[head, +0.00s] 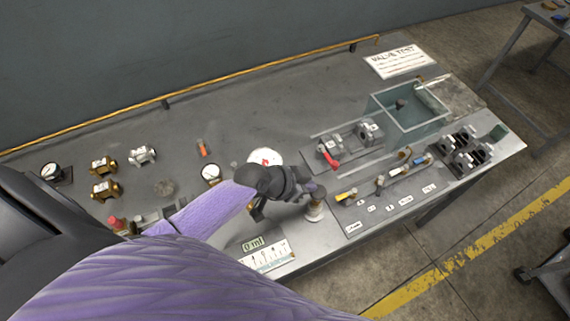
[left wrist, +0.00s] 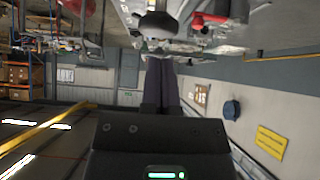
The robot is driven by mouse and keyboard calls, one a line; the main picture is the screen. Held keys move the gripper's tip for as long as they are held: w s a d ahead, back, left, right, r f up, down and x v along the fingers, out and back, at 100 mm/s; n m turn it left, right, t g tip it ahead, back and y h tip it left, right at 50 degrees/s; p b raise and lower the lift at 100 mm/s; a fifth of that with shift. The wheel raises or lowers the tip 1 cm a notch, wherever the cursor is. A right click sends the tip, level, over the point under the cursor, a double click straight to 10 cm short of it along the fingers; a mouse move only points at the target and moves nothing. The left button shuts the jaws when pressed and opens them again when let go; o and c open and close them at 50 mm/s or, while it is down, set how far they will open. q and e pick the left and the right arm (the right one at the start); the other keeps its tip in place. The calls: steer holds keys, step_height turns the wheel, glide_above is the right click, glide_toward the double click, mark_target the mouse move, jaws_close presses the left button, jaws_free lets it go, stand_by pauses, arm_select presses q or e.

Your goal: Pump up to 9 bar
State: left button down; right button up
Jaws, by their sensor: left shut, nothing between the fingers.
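My left gripper (head: 312,190) reaches across the bench from the left under a purple sleeve. In the left wrist view its two fingers (left wrist: 161,62) lie together, shut and empty. A short upright pale post (head: 315,211), perhaps the pump, stands at the bench's front edge, directly by the fingertips; whether they touch is unclear. In the left wrist view a dark rounded knob (left wrist: 158,23) is just beyond the fingertips. A white-faced gauge (head: 211,172) sits left of the gripper; its needle is too small to read. My right gripper is not in view.
A vise-like fixture with a red lever (head: 329,158) and a grey-green open tank (head: 416,134) stand to the right. Tools lie on a labelled board (head: 375,210) in front. Brass valves (head: 104,189) and another gauge (head: 50,171) are at left. The bench's back is mostly clear.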

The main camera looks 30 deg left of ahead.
arm_select(q)
steer(key=p+v, duration=0.1)
steer(key=v, duration=0.7)
stand_by(0.7)
stand_by(0.7)
